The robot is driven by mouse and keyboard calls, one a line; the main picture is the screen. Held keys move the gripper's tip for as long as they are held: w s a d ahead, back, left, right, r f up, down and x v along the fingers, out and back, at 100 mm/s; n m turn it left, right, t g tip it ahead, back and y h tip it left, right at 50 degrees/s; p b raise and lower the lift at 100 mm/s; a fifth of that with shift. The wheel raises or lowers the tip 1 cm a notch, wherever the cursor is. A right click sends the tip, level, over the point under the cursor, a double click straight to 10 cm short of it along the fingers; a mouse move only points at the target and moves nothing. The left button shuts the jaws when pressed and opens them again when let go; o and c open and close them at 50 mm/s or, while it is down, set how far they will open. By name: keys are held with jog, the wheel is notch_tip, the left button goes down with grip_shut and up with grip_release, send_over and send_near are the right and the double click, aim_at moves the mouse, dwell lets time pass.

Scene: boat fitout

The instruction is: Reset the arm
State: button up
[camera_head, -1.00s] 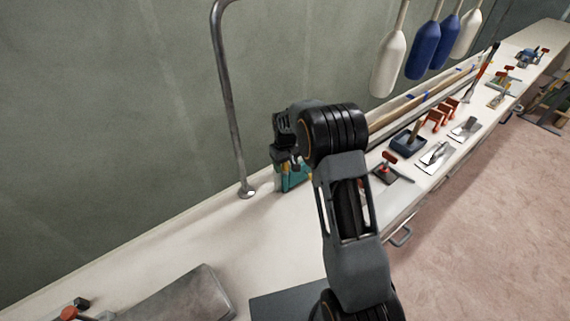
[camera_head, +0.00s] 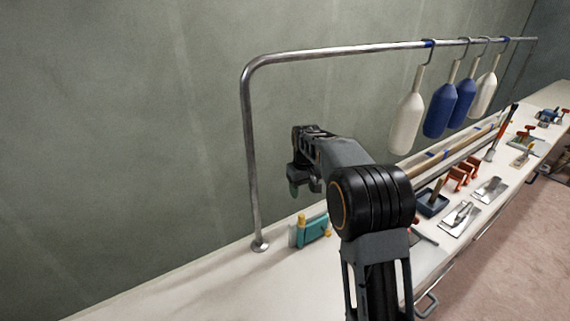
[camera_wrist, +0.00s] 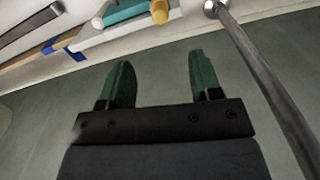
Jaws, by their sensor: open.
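My gripper (camera_wrist: 157,85) is open and empty in the wrist view, its two green fingers spread apart with the grey-green wall behind them. In the head view, my gripper (camera_head: 297,188) is raised in front of the wall, above the bench and to the right of the metal rail's upright post. My arm bends at a dark joint in the middle of the head view and hides part of the bench.
A metal rail (camera_head: 249,150) stands on the white bench (camera_head: 190,285), with white and blue bottle-shaped things (camera_head: 438,112) hanging from it. A teal object (camera_head: 314,229) sits below my gripper. Tools and a blue tray (camera_head: 431,203) lie to the right. The left bench is clear.

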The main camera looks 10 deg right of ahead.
jog(key=s+r+m+t, duration=0.3)
jog(key=s, duration=2.3)
jog(key=shift+s+t, duration=0.4)
